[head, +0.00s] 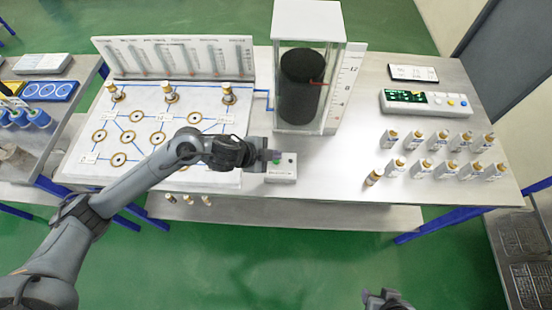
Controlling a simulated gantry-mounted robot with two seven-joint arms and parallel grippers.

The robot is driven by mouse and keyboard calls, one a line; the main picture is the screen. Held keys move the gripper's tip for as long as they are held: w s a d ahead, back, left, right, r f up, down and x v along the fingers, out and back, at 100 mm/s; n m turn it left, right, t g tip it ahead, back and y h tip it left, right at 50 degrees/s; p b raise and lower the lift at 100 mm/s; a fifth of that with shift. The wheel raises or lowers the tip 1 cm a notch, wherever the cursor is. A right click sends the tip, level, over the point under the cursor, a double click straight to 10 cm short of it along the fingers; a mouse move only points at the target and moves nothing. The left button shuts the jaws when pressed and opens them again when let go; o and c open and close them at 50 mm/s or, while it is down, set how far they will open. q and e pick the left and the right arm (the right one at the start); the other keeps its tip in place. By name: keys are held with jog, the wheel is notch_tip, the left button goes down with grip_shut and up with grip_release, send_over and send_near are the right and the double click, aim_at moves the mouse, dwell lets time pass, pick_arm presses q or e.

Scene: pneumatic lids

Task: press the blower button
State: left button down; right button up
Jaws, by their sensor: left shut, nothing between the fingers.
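The blower button box (283,173) is a small pale box at the front edge of the table, left of centre. A small green spot shows on its top, partly beside my fingertips. My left gripper (273,155) is shut and empty, with its tips over the upper left part of the box. I cannot tell whether the tips touch the button. My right gripper (384,298) shows only in part at the bottom edge, away from the table, and its jaws are unclear.
A white board with ringed ports (103,136) lies left, partly behind my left arm. A clear tank with a dark cylinder (300,100) stands behind the box. Several small bottles (437,141) and a device with coloured buttons (425,101) are at the right. The table between is clear.

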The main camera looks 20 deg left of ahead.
aim_at(274, 162)
pick_arm(q)
jog(key=shift+f, duration=0.45)
dwell(0.3)
jog(key=shift+f+b, duration=0.3)
jog(key=shift+f, duration=0.15)
dwell(0.7)
jog(key=shift+r, duration=0.1)
jog(key=shift+r+p, duration=0.5)
jog(key=shift+p, duration=0.2)
jog(key=shift+r+p, duration=0.3)
jog(key=shift+p, duration=0.05)
jog(key=shift+r+p, duration=0.35)
jog(key=shift+p, duration=0.05)
notch_tip(274, 162, up, 4)
jog(key=p, duration=0.4)
jog(key=shift+r+p, duration=0.15)
jog(key=shift+p, duration=0.2)
